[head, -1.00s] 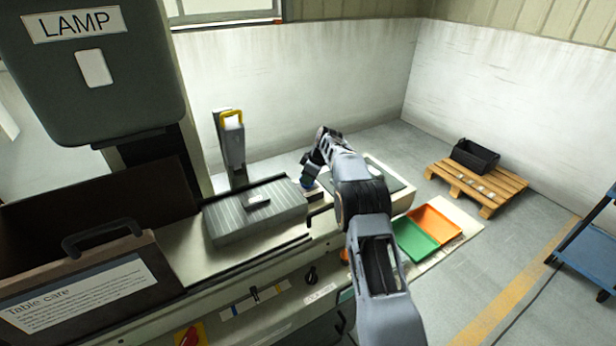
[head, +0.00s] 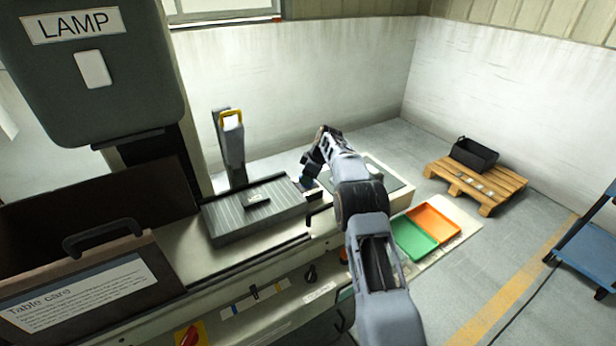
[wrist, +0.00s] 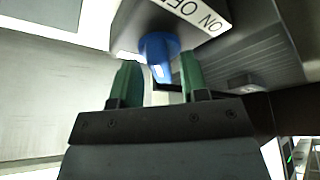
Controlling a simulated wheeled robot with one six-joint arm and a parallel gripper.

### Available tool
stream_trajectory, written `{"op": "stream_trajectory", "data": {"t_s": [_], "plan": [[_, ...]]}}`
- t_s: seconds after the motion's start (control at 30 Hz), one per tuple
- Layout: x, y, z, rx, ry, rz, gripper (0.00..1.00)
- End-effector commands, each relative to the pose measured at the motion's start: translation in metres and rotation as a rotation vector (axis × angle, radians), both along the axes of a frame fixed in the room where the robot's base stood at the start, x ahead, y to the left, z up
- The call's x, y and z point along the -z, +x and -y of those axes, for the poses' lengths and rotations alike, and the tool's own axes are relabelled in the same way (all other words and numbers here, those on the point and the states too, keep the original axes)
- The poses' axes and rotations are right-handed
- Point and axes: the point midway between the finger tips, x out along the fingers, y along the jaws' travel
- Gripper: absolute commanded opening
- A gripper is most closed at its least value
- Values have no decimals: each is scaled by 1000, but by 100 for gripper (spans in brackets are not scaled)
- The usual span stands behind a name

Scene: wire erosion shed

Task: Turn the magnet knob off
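The blue magnet knob (wrist: 157,48) shows in the wrist view on the dark end face of the grey magnet block (head: 240,218). A white label (wrist: 207,14) beside it reads ON and OFF, cut by the picture's top edge. The knob's tapered end carries a white mark. My gripper (wrist: 160,62) is open, with one green finger on each side of the knob and a visible gap to each. In the head view my gripper (head: 308,182) is at the block's right end, and the arm largely hides the knob.
A dark flat piece (head: 257,199) lies on the block. Green (head: 414,238) and orange (head: 434,222) trays lie to the right. A pallet (head: 488,193) with a black bin (head: 474,154) is farther off.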

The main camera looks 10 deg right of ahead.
Motion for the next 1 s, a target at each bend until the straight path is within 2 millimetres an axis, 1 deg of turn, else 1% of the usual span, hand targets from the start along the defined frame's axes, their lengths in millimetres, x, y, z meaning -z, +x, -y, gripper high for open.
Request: {"op": "stream_trajectory", "data": {"t_s": [0.27,0.37,0.47,0.8,1.0], "plan": [[0,0,-1,0,0,-1,45],[-5,-1,1,0,1,0,45],[-17,-3,6,1,0,2,45],[-82,-14,30,0,0,3,45],[-111,-19,40,0,0,1,45]]}}
